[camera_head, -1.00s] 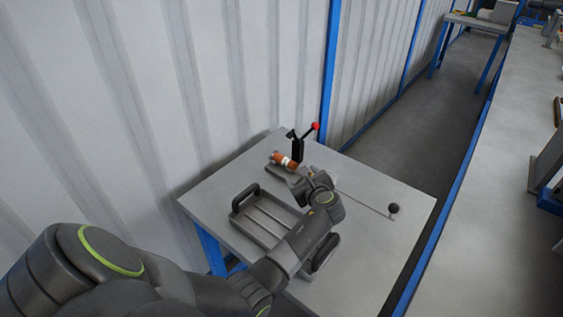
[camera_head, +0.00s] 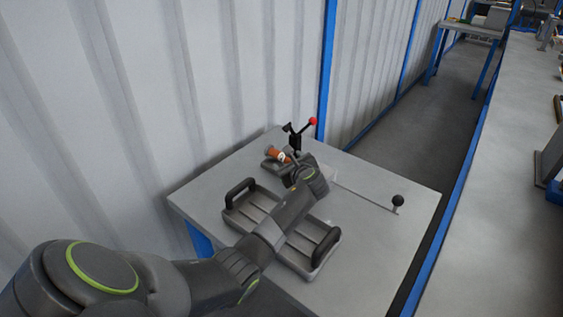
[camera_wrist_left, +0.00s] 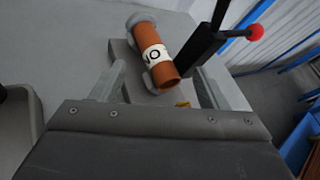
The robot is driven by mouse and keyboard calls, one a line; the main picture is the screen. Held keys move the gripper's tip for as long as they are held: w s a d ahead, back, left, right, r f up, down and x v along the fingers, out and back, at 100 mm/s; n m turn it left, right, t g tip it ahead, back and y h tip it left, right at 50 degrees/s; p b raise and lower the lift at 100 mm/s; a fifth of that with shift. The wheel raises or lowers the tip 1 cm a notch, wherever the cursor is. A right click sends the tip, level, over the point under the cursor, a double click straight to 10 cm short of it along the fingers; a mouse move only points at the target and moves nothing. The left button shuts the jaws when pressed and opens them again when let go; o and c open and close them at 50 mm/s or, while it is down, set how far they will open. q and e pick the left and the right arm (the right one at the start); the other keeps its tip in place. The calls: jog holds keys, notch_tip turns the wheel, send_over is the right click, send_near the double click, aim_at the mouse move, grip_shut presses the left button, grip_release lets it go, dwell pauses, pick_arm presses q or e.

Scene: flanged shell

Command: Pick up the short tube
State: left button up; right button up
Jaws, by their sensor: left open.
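The short tube (camera_head: 277,154) is orange-brown with a white label and a grey flange at its end. It lies tilted on a grey block at the back of the small table. In the left wrist view the tube (camera_wrist_left: 151,50) points down toward my jaws, its near end between the two fingers. My left gripper (camera_wrist_left: 160,76) is open, a finger on each side, and holds nothing. In the head view my left gripper (camera_head: 288,167) is at the tube's near side, partly hidden by its own wrist. I cannot tell whether a finger touches the tube. My right gripper is not in view.
A black clamp with a red knob (camera_head: 312,121) stands close beside the tube. A grey tray (camera_head: 236,214) with black handles lies under my left arm. A rod with a black ball (camera_head: 398,200) is at the right. A corrugated wall rises behind the table (camera_head: 375,250).

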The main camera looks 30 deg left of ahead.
pick_arm(q)
jog(key=shift+w+a+f+b, duration=0.25)
jog(key=shift+a+f+b, duration=0.2)
jog(key=shift+a, duration=0.2)
jog(key=shift+w+a+f+b, duration=0.15)
jog(key=shift+w+a+b, duration=0.1)
jog(key=shift+b, duration=0.15)
jog(key=shift+w+a+b, duration=0.15)
jog(key=shift+a+b, duration=0.05)
jog(key=shift+b, duration=0.15)
jog(key=shift+w+a, duration=0.2)
jog(key=shift+a, duration=0.05)
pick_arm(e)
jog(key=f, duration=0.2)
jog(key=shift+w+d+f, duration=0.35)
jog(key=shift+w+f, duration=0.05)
